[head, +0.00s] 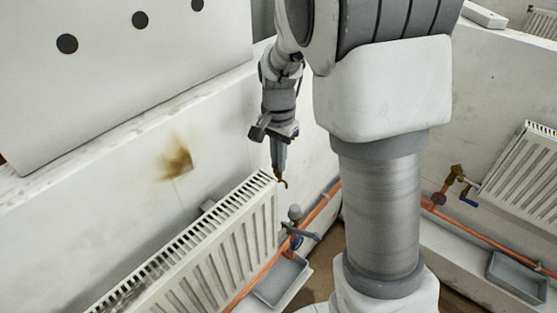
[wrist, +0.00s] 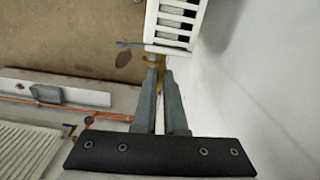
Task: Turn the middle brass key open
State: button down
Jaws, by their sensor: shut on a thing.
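The brass key (head: 284,184) is at the upper right end corner of the near white radiator (head: 237,249). My gripper (head: 279,168) points down from above and is shut on the key at its fingertips. In the wrist view the two grey fingers (wrist: 160,78) come together on the brass key (wrist: 160,62), just below the radiator's end (wrist: 178,20). The fingers hide part of the key, so its exact angle is hard to tell.
Below the key are a grey-headed valve (head: 295,212), a copper pipe (head: 262,274) and a grey tray (head: 283,283). A white wall (head: 225,130) with a brown stain stands behind the radiator. Another radiator (head: 525,180) with a brass valve (head: 455,172) is at the right.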

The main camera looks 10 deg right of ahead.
jog(key=n+b, duration=0.1)
jog(key=n, duration=0.4)
jog(key=shift+n+b, duration=0.35)
jog(key=shift+n, duration=0.05)
jog(key=n+b, duration=0.1)
jog(key=n, duration=0.4)
jog(key=shift+n, duration=0.3)
jog(key=c, duration=1)
grip_release()
jog(key=shift+r, duration=0.15)
notch_tip(320, 180, up, 17)
jog(key=shift+r, duration=0.1)
